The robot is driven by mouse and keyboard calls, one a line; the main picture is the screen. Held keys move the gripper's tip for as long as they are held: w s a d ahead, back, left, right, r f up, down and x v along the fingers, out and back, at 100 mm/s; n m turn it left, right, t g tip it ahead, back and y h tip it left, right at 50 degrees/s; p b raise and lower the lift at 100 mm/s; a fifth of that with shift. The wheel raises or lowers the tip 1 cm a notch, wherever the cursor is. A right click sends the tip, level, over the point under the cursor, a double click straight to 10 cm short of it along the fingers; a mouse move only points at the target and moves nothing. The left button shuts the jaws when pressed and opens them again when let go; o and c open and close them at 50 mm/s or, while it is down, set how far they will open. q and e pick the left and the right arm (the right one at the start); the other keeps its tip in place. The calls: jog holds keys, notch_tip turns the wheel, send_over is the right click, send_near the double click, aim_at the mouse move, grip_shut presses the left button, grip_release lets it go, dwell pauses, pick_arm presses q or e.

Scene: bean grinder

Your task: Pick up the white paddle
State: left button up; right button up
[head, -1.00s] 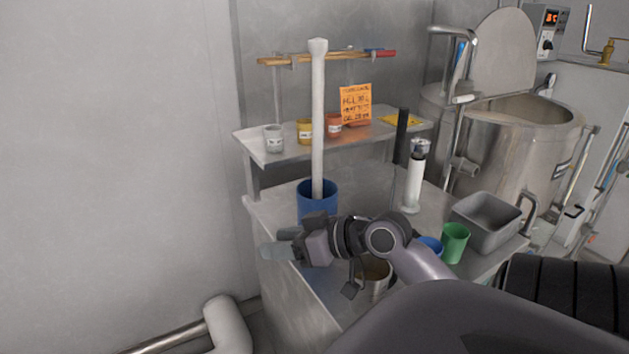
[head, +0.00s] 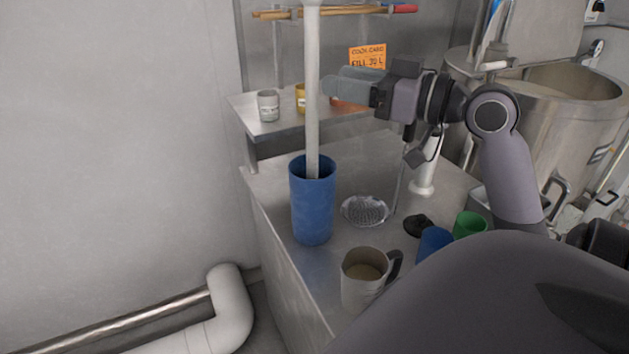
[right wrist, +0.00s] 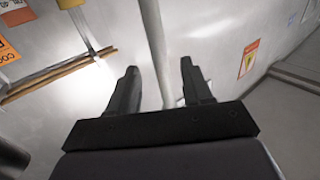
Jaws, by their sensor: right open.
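The white paddle (head: 312,95) stands upright in a tall blue container (head: 312,205) on the metal table. Its top runs out of the head view and its lower end is hidden inside the container. My right gripper (head: 340,86) is raised beside the shaft, on its right, pointing left at it. In the right wrist view, the paddle's shaft (right wrist: 154,45) shows beyond and between the two spread fingers of my right gripper (right wrist: 157,80). The gripper is open and holds nothing. My left gripper is not in view.
A metal jug (head: 362,282), a blue cup (head: 433,243) and a green cup (head: 470,225) stand at the front right of the table (head: 275,195). A shelf (head: 285,133) with small cups is behind. A large steel kettle (head: 560,120) is at right.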

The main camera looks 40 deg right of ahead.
aim_at(318, 70)
jog(key=shift+w+a+r, duration=0.1)
jog(key=shift+w+a, duration=0.1)
jog(key=shift+w, duration=0.4)
jog(key=p+x, duration=0.2)
jog(key=x, duration=0.1)
jog(key=shift+w+r, duration=0.3)
jog(key=shift+r, duration=0.05)
jog(key=shift+w+a+f, duration=0.15)
jog(key=shift+w+a, duration=0.1)
jog(key=shift+w, duration=0.45)
grip_shut()
